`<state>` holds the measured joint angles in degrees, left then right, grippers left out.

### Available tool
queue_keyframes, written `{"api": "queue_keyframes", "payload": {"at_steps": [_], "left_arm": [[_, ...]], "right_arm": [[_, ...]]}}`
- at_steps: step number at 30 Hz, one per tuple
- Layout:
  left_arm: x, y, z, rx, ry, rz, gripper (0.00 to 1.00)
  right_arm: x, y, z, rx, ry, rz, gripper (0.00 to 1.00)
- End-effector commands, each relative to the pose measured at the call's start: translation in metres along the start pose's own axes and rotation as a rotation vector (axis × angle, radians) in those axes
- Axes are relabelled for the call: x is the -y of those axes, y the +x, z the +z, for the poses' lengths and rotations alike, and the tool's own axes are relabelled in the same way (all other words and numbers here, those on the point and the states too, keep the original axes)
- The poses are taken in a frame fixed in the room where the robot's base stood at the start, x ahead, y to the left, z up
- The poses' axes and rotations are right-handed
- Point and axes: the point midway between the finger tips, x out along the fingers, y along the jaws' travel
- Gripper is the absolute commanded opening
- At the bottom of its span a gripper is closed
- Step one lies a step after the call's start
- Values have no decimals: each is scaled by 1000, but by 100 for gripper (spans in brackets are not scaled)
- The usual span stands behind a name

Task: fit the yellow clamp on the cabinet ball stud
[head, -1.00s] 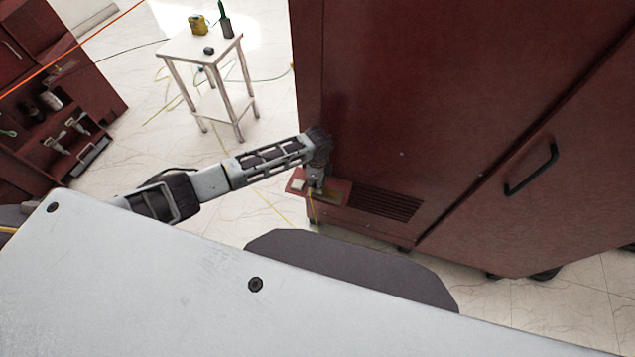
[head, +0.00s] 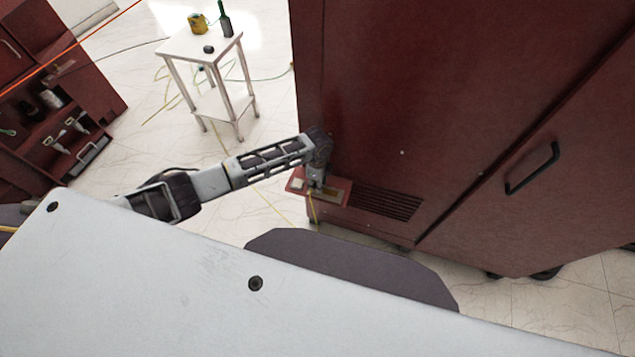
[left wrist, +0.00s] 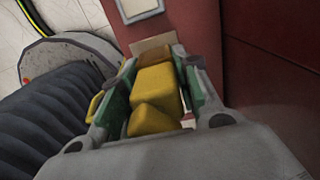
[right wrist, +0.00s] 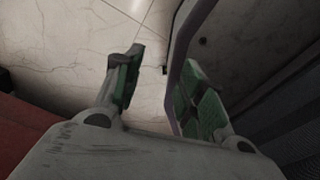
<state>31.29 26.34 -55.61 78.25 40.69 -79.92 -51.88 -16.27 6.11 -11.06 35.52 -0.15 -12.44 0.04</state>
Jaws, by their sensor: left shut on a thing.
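My left gripper (head: 317,188) reaches down to the small red ledge on the lower front of the dark red cabinet (head: 400,100). In the left wrist view its green-padded fingers (left wrist: 158,95) are shut on the yellow clamp (left wrist: 155,90), which lies between them. The ball stud is not visible; the clamp and fingers may hide it. I cannot tell whether the clamp touches the stud. My right gripper (right wrist: 160,95) shows only in the right wrist view, its fingers apart and empty above the pale floor.
The red ledge (head: 338,190) carries a small white block (head: 298,184). A vent grille (head: 385,202) and a black door handle (head: 532,168) are on the cabinet. A white side table (head: 185,44) stands at the back; shelves (head: 60,115) stand at left. Pale floor lies between.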

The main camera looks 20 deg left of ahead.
Motion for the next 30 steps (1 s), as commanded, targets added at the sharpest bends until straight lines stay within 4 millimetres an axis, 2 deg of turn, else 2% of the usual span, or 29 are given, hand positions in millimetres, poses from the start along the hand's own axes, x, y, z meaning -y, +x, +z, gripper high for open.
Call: {"api": "queue_keyframes", "payload": {"at_steps": [11,23,24,30], "left_arm": [[0,2,0,-1,0,-1,8],[0,5,0,-1,0,-1,8],[0,5,0,-1,0,-1,33],[0,5,0,0,0,-1,57]], "right_arm": [[4,1,15,16,0,-4,40],[2,3,6,6,0,-1,40],[1,3,4,4,0,-1,40],[0,3,-1,-1,0,0,40]]}}
